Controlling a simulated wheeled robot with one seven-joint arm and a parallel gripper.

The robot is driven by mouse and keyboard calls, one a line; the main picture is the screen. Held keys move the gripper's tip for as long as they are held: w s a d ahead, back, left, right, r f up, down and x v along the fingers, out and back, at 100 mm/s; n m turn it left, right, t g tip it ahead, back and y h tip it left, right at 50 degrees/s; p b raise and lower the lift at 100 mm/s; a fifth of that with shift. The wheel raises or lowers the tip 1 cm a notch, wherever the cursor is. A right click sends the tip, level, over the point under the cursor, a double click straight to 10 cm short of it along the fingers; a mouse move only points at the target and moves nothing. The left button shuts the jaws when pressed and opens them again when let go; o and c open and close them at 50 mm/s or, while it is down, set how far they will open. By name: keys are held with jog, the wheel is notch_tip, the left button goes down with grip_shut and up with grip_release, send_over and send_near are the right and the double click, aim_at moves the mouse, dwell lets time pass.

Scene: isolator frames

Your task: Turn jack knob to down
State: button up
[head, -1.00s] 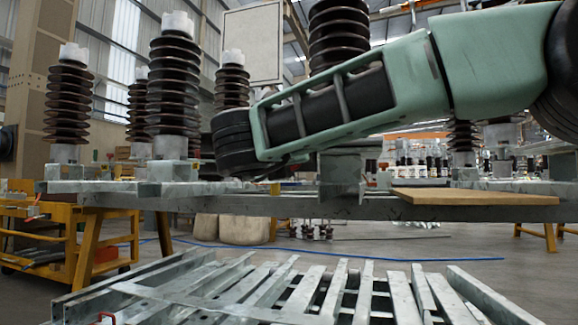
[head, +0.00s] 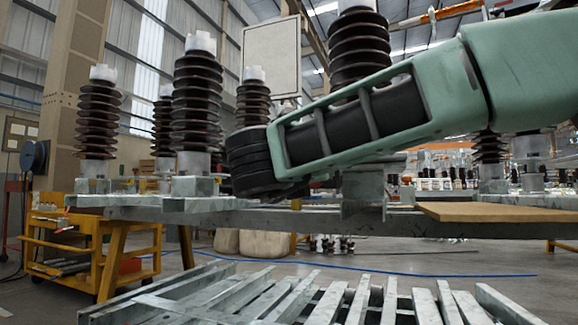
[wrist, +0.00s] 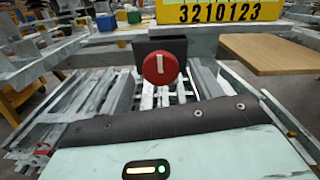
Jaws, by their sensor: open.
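A round red knob (wrist: 159,68) shows in the upper middle of the wrist view, on the face of a dark box (wrist: 174,42). A short white bar on the knob stands close to upright. The knob appears free, with nothing touching it. My pale green wrist housing, with a black band and a lit indicator, fills the bottom of the wrist view, below the knob. My gripper's fingers do not show in either view. In the head view my arm reaches leftward across the upper right, and I cannot make out the knob there.
A yellow plate with black digits (wrist: 222,11) sits above the knob. A wooden board (head: 500,212) lies on the steel frame (head: 300,226). Brown ribbed insulators (head: 198,100) stand on it. Slatted metal pieces (head: 250,295) lie below. A yellow cart (head: 75,245) stands at left.

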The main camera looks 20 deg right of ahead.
jog(key=p+v, duration=0.5)
jog(key=v, duration=1)
jog(key=shift+s+a+r, duration=0.1)
jog(key=shift+s, duration=0.05)
